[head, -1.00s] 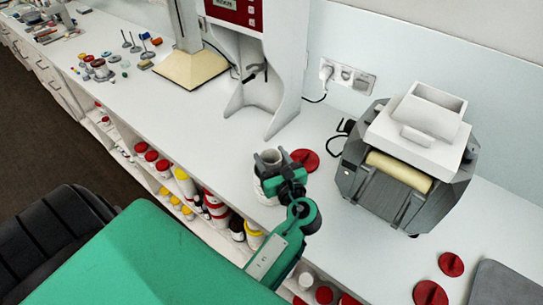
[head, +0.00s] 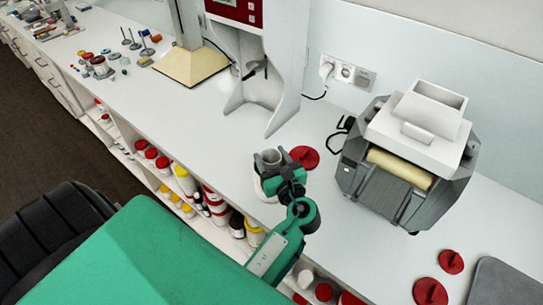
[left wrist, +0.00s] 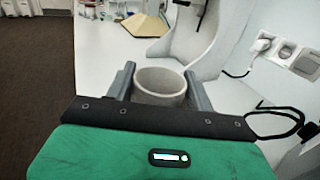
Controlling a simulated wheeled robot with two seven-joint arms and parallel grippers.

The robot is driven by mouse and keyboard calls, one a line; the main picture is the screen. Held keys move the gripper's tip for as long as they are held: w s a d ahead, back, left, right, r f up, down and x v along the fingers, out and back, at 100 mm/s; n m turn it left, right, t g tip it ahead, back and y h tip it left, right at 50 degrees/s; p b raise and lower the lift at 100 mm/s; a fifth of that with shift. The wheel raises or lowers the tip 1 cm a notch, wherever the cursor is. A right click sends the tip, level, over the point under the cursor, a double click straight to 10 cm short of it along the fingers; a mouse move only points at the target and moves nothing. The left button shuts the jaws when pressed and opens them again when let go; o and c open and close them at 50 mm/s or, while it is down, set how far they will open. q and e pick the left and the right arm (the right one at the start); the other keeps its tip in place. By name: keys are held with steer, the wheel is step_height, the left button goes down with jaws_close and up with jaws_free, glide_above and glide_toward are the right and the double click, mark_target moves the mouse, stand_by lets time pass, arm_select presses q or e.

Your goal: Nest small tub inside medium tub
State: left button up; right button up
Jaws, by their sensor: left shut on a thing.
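The small tub (left wrist: 160,84) is a light grey, open-topped round cup, upright between the two fingers of my left gripper (left wrist: 160,88). In the head view my left gripper (head: 270,165) is shut on this tub, and its rim (head: 270,155) shows between the fingers. A white rounded tub (head: 262,190), which seems to be the medium tub, stands on the counter directly below. The gripper hides much of it, so I cannot tell whether the small tub is inside it or just above it. My right gripper is not in view.
A red lid (head: 304,158) lies just behind the gripper. A grey machine with a white hopper (head: 428,108) stands to the right, and a white stand (head: 272,65) behind. More red lids (head: 451,262) lie at the front right. The counter on the left is partly clear.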

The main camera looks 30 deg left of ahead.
arm_select(q)
steer(key=o, duration=1)
steer(key=shift+o, duration=0.2)
steer(key=shift+r, duration=0.1)
step_height(320, 180, up, 8)
steer(key=p, duration=0.8)
steer(key=shift+p, duration=0.3)
